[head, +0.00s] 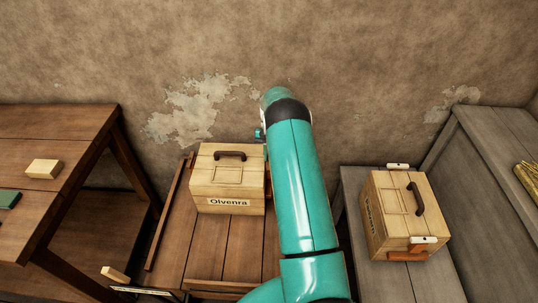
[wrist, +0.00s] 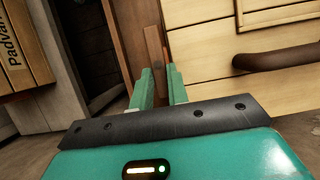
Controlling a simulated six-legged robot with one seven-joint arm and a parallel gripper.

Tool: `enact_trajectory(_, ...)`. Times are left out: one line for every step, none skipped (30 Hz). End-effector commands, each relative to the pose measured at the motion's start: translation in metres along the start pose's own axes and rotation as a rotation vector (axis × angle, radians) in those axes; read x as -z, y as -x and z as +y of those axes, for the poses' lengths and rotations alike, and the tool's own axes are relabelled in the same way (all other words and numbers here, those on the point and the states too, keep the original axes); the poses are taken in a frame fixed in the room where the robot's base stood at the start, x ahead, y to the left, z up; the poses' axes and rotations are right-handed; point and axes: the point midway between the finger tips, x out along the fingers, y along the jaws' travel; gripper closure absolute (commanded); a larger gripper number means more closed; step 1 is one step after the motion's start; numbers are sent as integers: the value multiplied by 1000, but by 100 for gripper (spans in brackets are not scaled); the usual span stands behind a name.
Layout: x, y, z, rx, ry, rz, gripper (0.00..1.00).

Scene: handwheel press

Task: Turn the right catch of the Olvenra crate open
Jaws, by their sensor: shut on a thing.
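The Olvenra crate (head: 228,178) is a pale wooden box with a dark handle and a name label on its front. In the wrist view its planked lid and side (wrist: 215,60) fill the right, with the brown handle (wrist: 280,58). My gripper (wrist: 160,82) is at the crate's right side, its two teal fingers closed around a narrow brown bar, the right catch (wrist: 154,48). The far part of the bar shows beyond the fingertips. In the head view my teal arm hides the catch and most of the gripper.
The crate sits on a brown wooden bench (head: 170,262). A second crate with a dark handle (head: 395,215) stands on a grey bench to the right; it also shows in the wrist view (wrist: 25,50). A brown table (head: 60,130) with small blocks is at the left. A wall is behind.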

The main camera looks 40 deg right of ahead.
Motion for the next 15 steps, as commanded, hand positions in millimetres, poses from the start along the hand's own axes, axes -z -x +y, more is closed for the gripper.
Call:
enact_trajectory(0, 1, 0, 3, -4, 2, 100)
enact_trajectory(0, 1, 0, 3, -6, 2, 100)
enact_trajectory(0, 1, 0, 4, -7, 2, 100)
enact_trajectory(0, 1, 0, 4, -7, 2, 100)
enact_trajectory(0, 1, 0, 4, -7, 2, 100)
enact_trajectory(0, 1, 0, 4, -7, 2, 100)
enact_trajectory(0, 1, 0, 4, -7, 2, 100)
enact_trajectory(0, 1, 0, 4, -7, 2, 100)
enact_trajectory(0, 1, 0, 3, -7, 2, 100)
enact_trajectory(0, 1, 0, 3, -7, 2, 100)
enact_trajectory(0, 1, 0, 3, -7, 2, 100)
enact_trajectory(0, 1, 0, 3, -7, 2, 80)
enact_trajectory(0, 1, 0, 3, -7, 2, 74)
enact_trajectory(0, 1, 0, 3, -6, 2, 68)
enact_trajectory(0, 1, 0, 3, -6, 2, 62)
